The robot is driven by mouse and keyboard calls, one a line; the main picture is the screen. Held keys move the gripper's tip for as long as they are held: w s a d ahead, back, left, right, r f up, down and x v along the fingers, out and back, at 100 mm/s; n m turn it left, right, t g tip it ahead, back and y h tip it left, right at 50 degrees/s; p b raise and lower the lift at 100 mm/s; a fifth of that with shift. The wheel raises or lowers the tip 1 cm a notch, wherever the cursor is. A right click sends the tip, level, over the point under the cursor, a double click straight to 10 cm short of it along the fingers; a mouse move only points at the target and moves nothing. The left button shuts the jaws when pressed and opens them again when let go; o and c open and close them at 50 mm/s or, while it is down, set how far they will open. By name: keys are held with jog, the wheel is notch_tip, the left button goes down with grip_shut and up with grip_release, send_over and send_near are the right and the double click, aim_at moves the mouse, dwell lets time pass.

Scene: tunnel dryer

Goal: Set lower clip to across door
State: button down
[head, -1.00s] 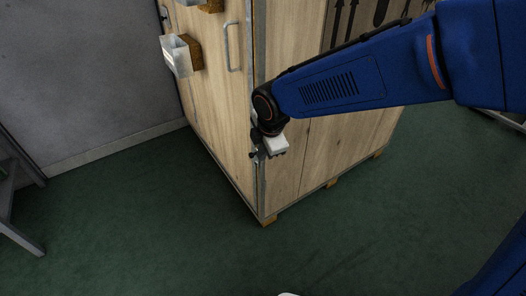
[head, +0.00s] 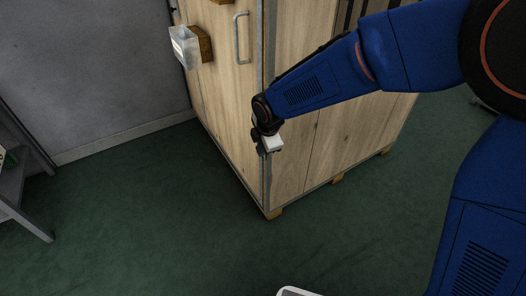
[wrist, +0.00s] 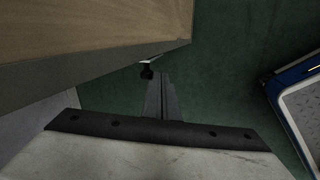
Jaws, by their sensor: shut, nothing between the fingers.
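The wooden dryer's door (head: 225,100), with a grey bar handle (head: 242,38), is closed on the left face in the head view. My gripper (head: 261,152) is shut and empty, low at the vertical metal-edged corner of the door face. My gripper also shows in the wrist view (wrist: 160,97), fingers together, pointing towards the dryer's edge. A small dark piece with a pale tip (wrist: 147,69) sits by that edge, just beyond the fingers; it may be the lower clip. In the head view my gripper and wrist cover this spot, so the clip's setting cannot be told.
A clear box (head: 184,47) on a brown block sticks out from the door's upper left. The dryer stands on small wooden feet (head: 272,213). A grey rack (head: 22,180) stands at the left by the wall. Green floor (head: 150,220) in front is clear.

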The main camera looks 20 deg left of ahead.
jog(key=shift+w+a+r, duration=0.1)
dwell(0.3)
jog(key=shift+w+a+r, duration=0.2)
jog(key=shift+w+a, duration=1.65)
jog(key=shift+a, duration=0.3)
jog(key=shift+r, duration=0.1)
